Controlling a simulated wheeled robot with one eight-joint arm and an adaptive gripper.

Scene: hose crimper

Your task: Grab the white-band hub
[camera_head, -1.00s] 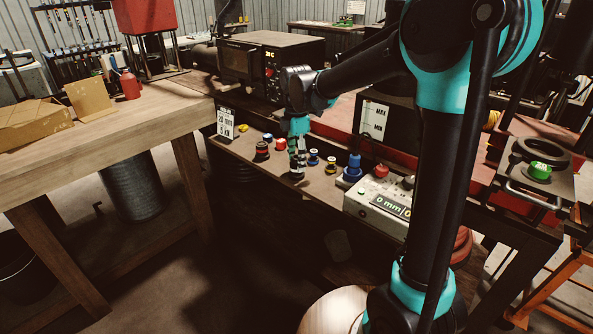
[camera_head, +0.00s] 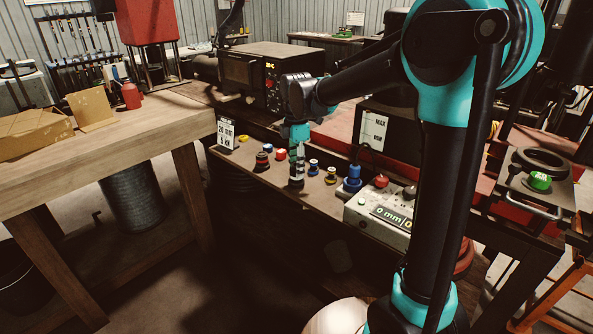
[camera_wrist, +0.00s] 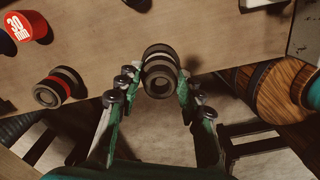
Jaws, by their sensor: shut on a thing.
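The white-band hub (camera_wrist: 160,72) is a dark, stepped cylinder with pale bands, seen near the top middle of the wrist view. My gripper (camera_wrist: 150,85) is shut on it, with one finger on each side. In the head view, my gripper (camera_head: 297,168) points down over the narrow shelf with the hub (camera_head: 296,182) at its fingertips. Most of the hub is covered by the fingers there. I cannot tell whether the hub touches the shelf or is just above it.
A red-band hub (camera_head: 262,160) stands left of my gripper. Blue (camera_head: 313,167) and yellow (camera_head: 331,175) hubs stand close on its right. Several coloured caps sit behind. A grey control box (camera_head: 378,217) is farther right. The shelf's front edge is near.

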